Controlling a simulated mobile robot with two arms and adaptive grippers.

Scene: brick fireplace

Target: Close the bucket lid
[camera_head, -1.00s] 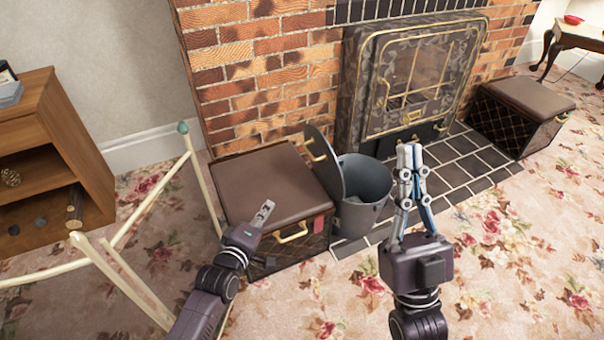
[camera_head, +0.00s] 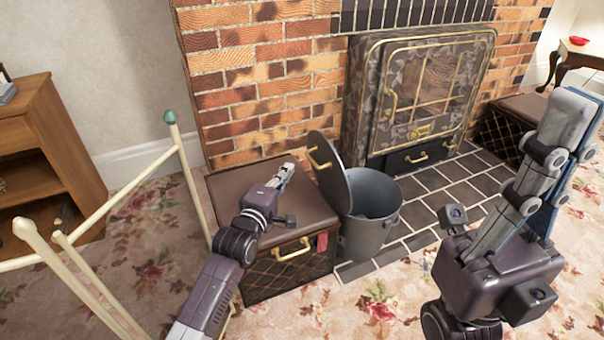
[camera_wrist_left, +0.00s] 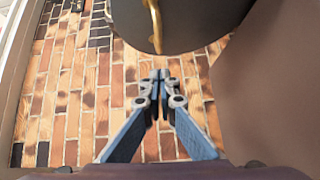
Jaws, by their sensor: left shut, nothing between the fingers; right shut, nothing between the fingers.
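The grey metal bucket (camera_head: 368,225) stands on the dark hearth tiles with its mouth uncovered. Its round lid (camera_head: 331,172) stands tilted up at the bucket's left edge, with a brass handle on its outer side. My left gripper (camera_head: 287,172) is shut and empty above the brown box, just left of the lid. In the left wrist view the shut fingertips (camera_wrist_left: 160,76) lie just below the dark lid (camera_wrist_left: 180,22) and its brass handle. I cannot tell whether they touch it. My right gripper (camera_head: 570,120) is shut and empty, raised to the right of the bucket, close to the camera.
A brown padded box (camera_head: 228,190) with a brass handle stands left of the bucket. A cream rail frame (camera_head: 190,180) is further left, near a wooden shelf (camera_head: 45,120). The fireplace screen (camera_head: 420,95) is behind the bucket. Floral carpet lies in front.

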